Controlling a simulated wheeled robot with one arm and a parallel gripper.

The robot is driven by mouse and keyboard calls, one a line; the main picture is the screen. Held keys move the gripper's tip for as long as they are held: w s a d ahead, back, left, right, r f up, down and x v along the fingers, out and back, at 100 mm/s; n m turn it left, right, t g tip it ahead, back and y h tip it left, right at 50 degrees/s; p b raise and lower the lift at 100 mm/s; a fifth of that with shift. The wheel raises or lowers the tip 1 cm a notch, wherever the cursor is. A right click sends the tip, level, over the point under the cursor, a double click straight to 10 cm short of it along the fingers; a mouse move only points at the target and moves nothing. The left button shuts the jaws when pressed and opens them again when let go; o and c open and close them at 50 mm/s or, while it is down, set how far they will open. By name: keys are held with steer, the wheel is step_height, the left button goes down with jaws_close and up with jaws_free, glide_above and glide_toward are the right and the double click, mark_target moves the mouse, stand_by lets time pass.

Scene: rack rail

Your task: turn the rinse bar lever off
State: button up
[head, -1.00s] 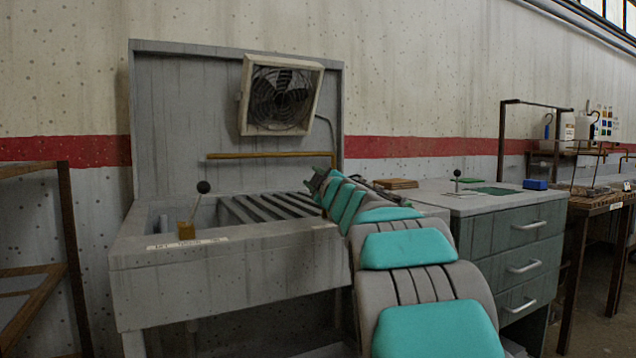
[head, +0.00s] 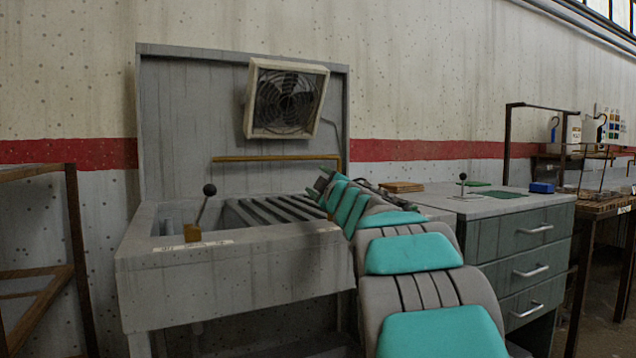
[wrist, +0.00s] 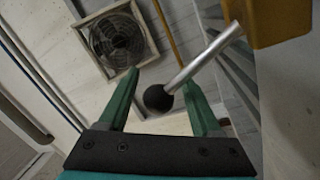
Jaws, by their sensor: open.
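The rinse bar lever is a thin metal rod with a black ball knob (head: 209,190). It rises from a small brass block (head: 192,233) on the front ledge of the grey sink (head: 240,262), leaning up and right. My gripper (head: 320,185) is over the right part of the sink, well to the right of the knob. In the wrist view my green fingers (wrist: 161,78) are open and empty. The knob (wrist: 157,98) lines up with the gap between them there, with the rod running to the yellow block (wrist: 280,20). The head view shows them apart.
A brass bar (head: 275,158) crosses the sink's back, below a fan box (head: 287,99). Slats (head: 270,211) cover the sink's right part. A drawer cabinet (head: 525,240) stands right, with a smaller lever (head: 462,184) on top. A rusty frame (head: 72,240) stands left.

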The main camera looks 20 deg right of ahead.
steer(key=shift+s+a+f+b, duration=0.1)
steer(key=shift+s+f, duration=0.05)
steer(key=shift+s, duration=1.15)
steer(key=shift+s+a+f+b, duration=0.1)
steer(key=shift+s+f+b, duration=0.1)
steer(key=shift+s, duration=1.05)
steer(key=shift+s+a+f+b, duration=0.1)
steer(key=shift+s+f, duration=0.05)
steer(key=shift+s, duration=1.15)
steer(key=shift+s, duration=0.1)
